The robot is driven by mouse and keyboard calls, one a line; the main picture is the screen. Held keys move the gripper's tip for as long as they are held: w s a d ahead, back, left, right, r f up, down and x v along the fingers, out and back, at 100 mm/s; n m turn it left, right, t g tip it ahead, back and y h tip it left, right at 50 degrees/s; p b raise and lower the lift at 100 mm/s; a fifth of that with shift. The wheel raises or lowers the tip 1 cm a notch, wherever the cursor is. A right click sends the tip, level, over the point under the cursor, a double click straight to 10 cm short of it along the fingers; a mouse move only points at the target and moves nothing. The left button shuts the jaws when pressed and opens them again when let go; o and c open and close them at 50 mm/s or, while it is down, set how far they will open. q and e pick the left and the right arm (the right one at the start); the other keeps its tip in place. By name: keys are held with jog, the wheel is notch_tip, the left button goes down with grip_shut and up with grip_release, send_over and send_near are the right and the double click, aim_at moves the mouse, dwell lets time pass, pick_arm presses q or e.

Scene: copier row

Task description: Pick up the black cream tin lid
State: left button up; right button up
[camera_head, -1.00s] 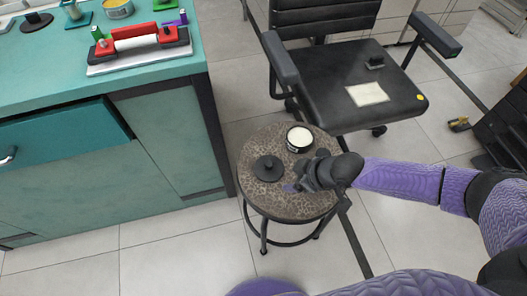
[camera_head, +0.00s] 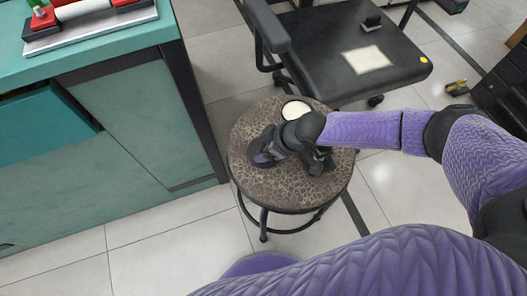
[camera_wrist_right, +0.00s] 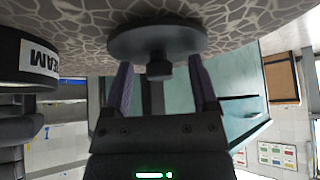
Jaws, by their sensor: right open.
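The black lid (camera_head: 256,143) lies flat on the patterned round stool (camera_head: 290,187), and my right gripper partly hides it in the head view. In the right wrist view, which is upside down, the lid (camera_wrist_right: 155,38) is a dark disc with a small knob at its middle. My right gripper (camera_head: 264,158) is at the lid. In the wrist view its fingers (camera_wrist_right: 162,78) are apart, one on each side of the knob, with gaps showing. The cream tin (camera_head: 295,110) with its white top stands behind my gripper; its lettered side (camera_wrist_right: 36,60) shows in the wrist view. My left gripper is out of view.
A black chair (camera_head: 345,62) with a pale sheet on its seat stands behind the stool. A teal cabinet (camera_head: 130,115) with a red-handled device (camera_head: 85,14) on top is at the left. The stool's front is clear.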

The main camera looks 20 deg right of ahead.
jog(key=shift+r, duration=0.1)
grip_shut()
